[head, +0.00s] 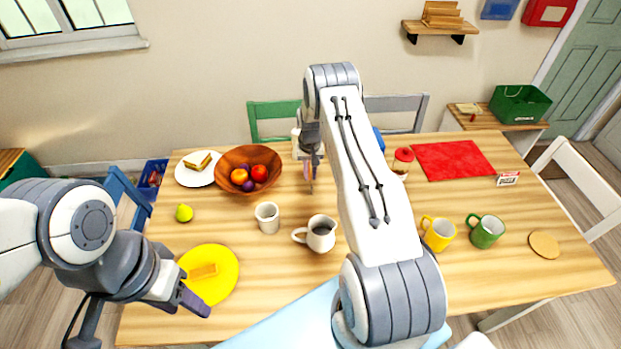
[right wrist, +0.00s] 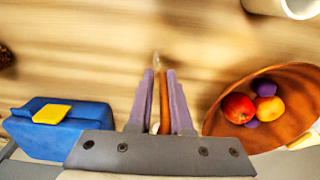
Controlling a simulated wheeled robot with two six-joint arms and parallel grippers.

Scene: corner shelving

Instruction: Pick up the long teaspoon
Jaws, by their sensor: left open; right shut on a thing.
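My right gripper (head: 310,158) is over the back middle of the table, just right of the wooden bowl. It is shut on a thin, long thing that looks like the long teaspoon (right wrist: 164,100). In the right wrist view the teaspoon lies between the purple fingers (right wrist: 157,78), with a shiny tip beyond them. In the head view only a thin part shows below the fingers; whether it touches the table I cannot tell. My left gripper (head: 194,302) is open and empty at the front left, by the yellow plate's lower edge.
The wooden bowl (head: 247,163) holds fruit. A white cup (head: 267,217), a white mug (head: 318,234) and the yellow plate (head: 222,283) stand nearby. A blue box (right wrist: 60,133) is beside the gripper in the wrist view. Yellow (head: 438,233) and green (head: 486,231) mugs stand right.

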